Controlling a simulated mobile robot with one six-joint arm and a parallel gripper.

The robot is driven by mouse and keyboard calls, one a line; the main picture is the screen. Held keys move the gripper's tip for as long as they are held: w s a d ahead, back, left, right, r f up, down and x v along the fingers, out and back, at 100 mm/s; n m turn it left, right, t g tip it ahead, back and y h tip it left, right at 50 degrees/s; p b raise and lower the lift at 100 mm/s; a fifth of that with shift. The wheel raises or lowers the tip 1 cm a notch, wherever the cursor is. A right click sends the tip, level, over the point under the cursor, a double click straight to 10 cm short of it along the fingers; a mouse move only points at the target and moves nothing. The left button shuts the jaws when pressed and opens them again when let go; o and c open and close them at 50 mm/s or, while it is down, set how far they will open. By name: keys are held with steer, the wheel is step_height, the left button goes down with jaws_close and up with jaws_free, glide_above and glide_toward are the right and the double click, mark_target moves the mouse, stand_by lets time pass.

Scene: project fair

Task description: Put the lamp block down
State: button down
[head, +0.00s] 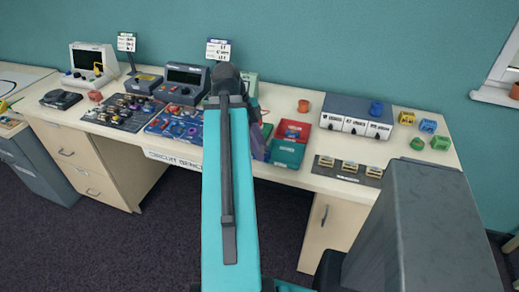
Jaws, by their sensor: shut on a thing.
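My arm (228,190) reaches up the middle of the head view over the bench and covers the part behind it. My gripper's jaws are hidden behind the arm, so neither they nor anything in them can be seen. I cannot pick out the lamp block for certain. A yellow block (406,118), a blue block (428,127) and a green block (440,143) with small markings stand at the bench's right end.
Bare bench top shows around the orange cylinder (304,105).

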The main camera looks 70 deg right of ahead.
steer(key=shift+w, duration=0.1)
stand_by(0.3)
steer(key=shift+w, duration=0.3)
steer(key=w+a+n+h, duration=0.1)
steer(key=w+a+n, duration=0.3)
steer(key=w, duration=0.6)
steer(key=w+a+n+t+h, duration=0.1)
steer(key=w+a+n, duration=0.1)
steer(key=w+a, duration=0.65)
steer(key=w+a+n+h, duration=0.1)
steer(key=w+a+n, duration=0.2)
steer(key=w, duration=0.8)
steer(key=w+a+r+n+t+y, duration=0.1)
steer(key=w+a+n+t, duration=0.3)
steer(key=w+a+n, duration=0.8)
steer(key=w+a+r+n+t+y, duration=0.2)
steer(key=w+a+n+t, duration=0.2)
steer(key=w+a+n, duration=0.8)
steer(key=a+n, duration=0.3)
steer(key=a, duration=0.4)
steer(key=shift+w+r, duration=0.35)
steer(key=shift+r, duration=0.05)
steer(key=shift+a, duration=0.1)
